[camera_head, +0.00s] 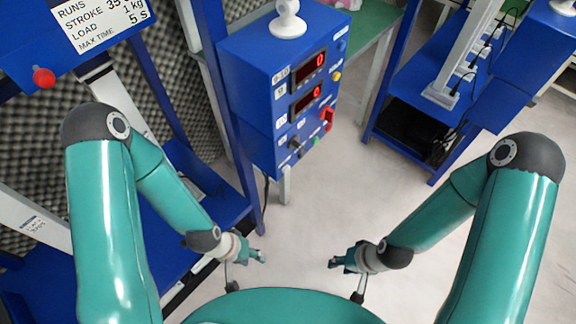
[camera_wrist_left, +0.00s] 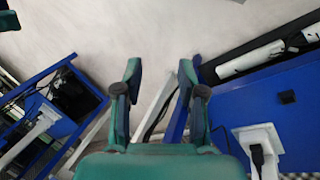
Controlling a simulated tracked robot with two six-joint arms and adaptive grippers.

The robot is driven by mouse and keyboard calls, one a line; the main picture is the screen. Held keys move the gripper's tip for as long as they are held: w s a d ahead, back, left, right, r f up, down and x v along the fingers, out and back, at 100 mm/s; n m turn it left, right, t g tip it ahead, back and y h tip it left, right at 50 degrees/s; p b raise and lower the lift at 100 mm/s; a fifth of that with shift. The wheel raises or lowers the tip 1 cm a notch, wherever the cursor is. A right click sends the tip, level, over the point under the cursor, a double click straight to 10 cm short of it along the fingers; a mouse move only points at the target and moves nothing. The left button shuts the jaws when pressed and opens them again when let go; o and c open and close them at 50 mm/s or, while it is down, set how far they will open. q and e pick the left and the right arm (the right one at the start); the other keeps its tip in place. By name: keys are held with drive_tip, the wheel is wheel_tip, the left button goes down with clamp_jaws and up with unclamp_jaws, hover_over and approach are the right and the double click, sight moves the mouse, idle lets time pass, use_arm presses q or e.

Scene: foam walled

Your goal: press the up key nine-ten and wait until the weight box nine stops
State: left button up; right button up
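A blue control box (camera_head: 255,95) stands upright at the top middle of the head view. It has two red displays that seem to read 0, the upper labelled 9-10. A blue button (camera_head: 341,45) and a yellow button (camera_head: 337,76) sit on its right side, with a red switch and a green button lower down. I cannot read which is the up key. No weight box is clearly identifiable. My left gripper (camera_head: 262,256) is below the box, apart from it; its fingers are open and empty in the left wrist view (camera_wrist_left: 158,85). My right gripper (camera_head: 334,263) is near the centre, its opening unclear.
A blue rig with a sign (camera_head: 103,18) and a red knob (camera_head: 43,77) stands at the left. Another blue rig (camera_head: 418,88) stands at the upper right. Grey foam (camera_head: 180,70) covers the wall. Pale floor (camera_head: 340,195) between the rigs is clear.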

idle(0.4)
use_arm(q)
clamp_jaws()
idle(1.2)
